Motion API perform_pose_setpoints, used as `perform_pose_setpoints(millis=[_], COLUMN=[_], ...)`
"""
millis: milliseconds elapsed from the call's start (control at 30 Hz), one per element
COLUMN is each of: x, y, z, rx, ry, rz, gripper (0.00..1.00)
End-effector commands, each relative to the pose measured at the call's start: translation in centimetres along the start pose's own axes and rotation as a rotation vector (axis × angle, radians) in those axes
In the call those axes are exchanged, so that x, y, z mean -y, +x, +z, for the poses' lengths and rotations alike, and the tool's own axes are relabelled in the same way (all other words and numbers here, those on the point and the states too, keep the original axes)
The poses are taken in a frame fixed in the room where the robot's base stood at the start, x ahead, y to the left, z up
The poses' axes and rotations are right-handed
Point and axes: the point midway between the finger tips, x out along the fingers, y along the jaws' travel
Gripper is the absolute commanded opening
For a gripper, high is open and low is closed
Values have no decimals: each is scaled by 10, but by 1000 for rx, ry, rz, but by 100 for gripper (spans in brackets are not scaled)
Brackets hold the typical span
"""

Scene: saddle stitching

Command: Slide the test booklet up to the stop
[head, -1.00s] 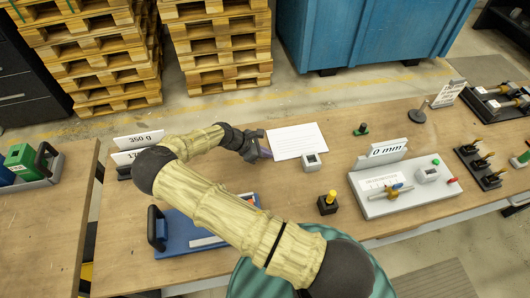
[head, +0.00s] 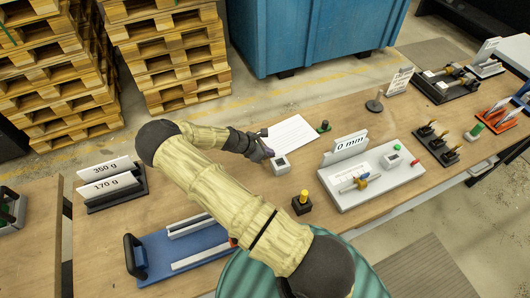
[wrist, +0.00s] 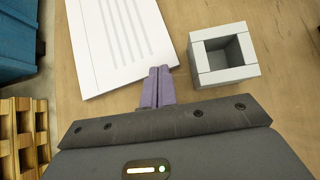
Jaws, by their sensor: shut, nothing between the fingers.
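The test booklet, seemingly the flat white lined sheet (head: 294,133), lies on the table. In the wrist view the booklet (wrist: 112,38) is at upper left. My gripper (head: 269,151) is low over the table at the booklet's near left end. In the wrist view my purple fingertips (wrist: 158,74) are shut together with nothing between them. They are at the booklet's lower right edge; I cannot tell whether they touch it. A green-topped dark knob (head: 323,126) stands close to the booklet's right edge. I cannot tell which part is the stop.
A small grey block (head: 281,165) with a square recess stands just right of my fingers. The "0 mm" sign (head: 350,145) stands behind a grey fixture plate (head: 393,176). The table behind the booklet is clear.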

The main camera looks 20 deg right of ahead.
Motion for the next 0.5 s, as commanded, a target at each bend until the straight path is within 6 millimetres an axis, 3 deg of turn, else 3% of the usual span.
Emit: perform_pose_setpoints(millis=[267,500], x=[0,0], y=[-3,-24], z=[-3,-24], rx=[0,-2], ry=[0,4], rz=[0,-3], gripper=[0,0])
